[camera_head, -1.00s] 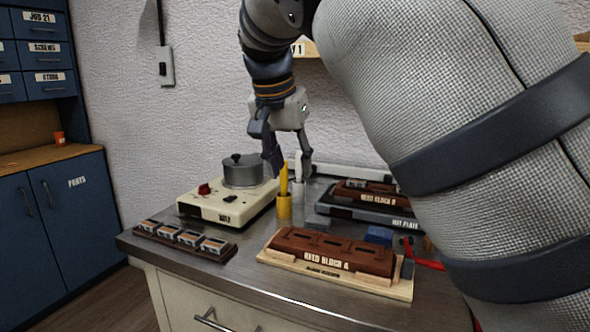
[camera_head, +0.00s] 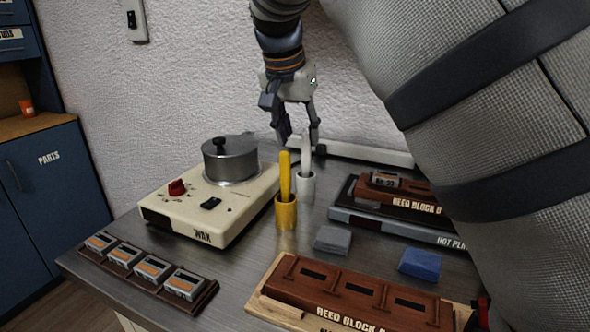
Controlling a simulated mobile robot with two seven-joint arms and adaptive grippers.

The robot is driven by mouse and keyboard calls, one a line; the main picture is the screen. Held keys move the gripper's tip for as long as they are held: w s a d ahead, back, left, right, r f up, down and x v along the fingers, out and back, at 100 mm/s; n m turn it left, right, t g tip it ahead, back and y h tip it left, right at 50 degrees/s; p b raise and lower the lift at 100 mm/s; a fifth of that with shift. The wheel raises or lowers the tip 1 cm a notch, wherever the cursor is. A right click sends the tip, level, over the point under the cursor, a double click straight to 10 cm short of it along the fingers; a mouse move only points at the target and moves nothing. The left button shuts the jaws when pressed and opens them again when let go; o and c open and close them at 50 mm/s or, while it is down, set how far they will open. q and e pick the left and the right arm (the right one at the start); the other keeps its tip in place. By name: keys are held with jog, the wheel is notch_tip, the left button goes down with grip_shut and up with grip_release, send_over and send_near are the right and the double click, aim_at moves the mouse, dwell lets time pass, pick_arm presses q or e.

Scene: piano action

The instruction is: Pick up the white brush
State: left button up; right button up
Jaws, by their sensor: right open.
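The white brush (camera_head: 305,157) stands upright in a white cup (camera_head: 305,187) near the back of the metal worktop. My right gripper (camera_head: 299,143) points down behind and around the brush's upper part, its fingers spread apart. One finger is left of the brush and one is right of it. I cannot tell whether either finger touches the brush. My left gripper is not in view.
A yellow brush (camera_head: 285,175) in a yellow cup (camera_head: 286,213) stands just in front and left. The wax heater (camera_head: 205,207) with a lidded pot (camera_head: 230,158) is at left. A grey block (camera_head: 333,240), blue block (camera_head: 420,265), hot plate (camera_head: 400,225) and reed block (camera_head: 345,290) lie right and front.

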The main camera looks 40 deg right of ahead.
aim_at(305, 147)
jog(key=x, duration=0.6)
jog(key=shift+d+f, duration=0.25)
jog(key=shift+d, duration=0.25)
jog(key=shift+r, duration=0.1)
grip_shut()
